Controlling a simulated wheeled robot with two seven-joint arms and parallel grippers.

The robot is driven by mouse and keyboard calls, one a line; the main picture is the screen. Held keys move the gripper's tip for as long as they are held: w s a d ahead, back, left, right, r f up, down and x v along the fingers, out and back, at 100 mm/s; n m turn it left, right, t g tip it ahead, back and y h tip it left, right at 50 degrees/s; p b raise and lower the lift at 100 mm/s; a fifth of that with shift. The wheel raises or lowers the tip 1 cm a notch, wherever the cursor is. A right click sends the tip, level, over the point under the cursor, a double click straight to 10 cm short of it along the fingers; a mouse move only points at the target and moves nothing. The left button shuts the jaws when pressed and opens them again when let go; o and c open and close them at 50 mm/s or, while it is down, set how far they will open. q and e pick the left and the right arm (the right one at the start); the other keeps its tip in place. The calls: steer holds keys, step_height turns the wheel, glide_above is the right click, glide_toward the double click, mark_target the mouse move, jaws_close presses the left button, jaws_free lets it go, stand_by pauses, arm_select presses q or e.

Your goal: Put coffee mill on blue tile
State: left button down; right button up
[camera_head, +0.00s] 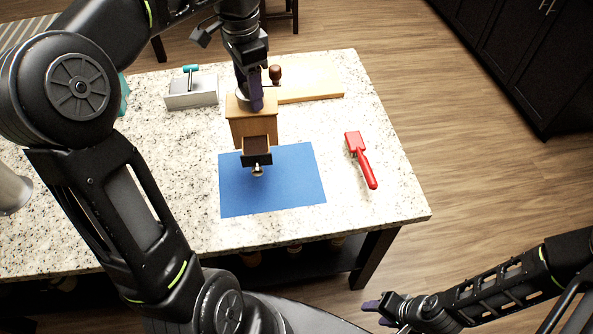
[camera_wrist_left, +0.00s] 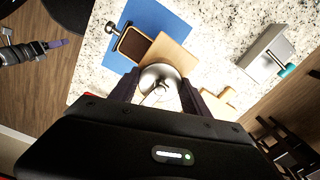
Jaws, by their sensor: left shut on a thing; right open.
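The coffee mill (camera_head: 252,128) is a wooden box with a metal top, a dark-fronted drawer pulled out and a crank with a brown knob. My left gripper (camera_head: 250,98) is shut on its upper part, also seen in the left wrist view (camera_wrist_left: 158,88). The mill (camera_wrist_left: 174,55) overlaps the far edge of the blue tile (camera_head: 275,185), with its drawer toward the tile's middle. I cannot tell whether its base touches anything. The tile lies flat and also shows in the left wrist view (camera_wrist_left: 118,18). My right gripper (camera_head: 380,312) is open and empty, off the counter.
A red brush-like tool (camera_head: 361,160) lies right of the tile. A grey box with a teal-handled part (camera_head: 192,92) stands at the back left. A wooden board (camera_head: 312,80) lies behind the mill.

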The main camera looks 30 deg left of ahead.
mark_target(258, 122)
arm_select(q)
steer(key=shift+w+d, duration=0.2)
steer(key=shift+d, duration=0.05)
steer(key=shift+w+d+n, duration=0.1)
steer(key=shift+d+n, duration=0.15)
steer(key=shift+n, duration=0.05)
steer(key=shift+a, duration=0.1)
steer(key=shift+f, duration=3.1)
steer(key=shift+f, duration=1.9)
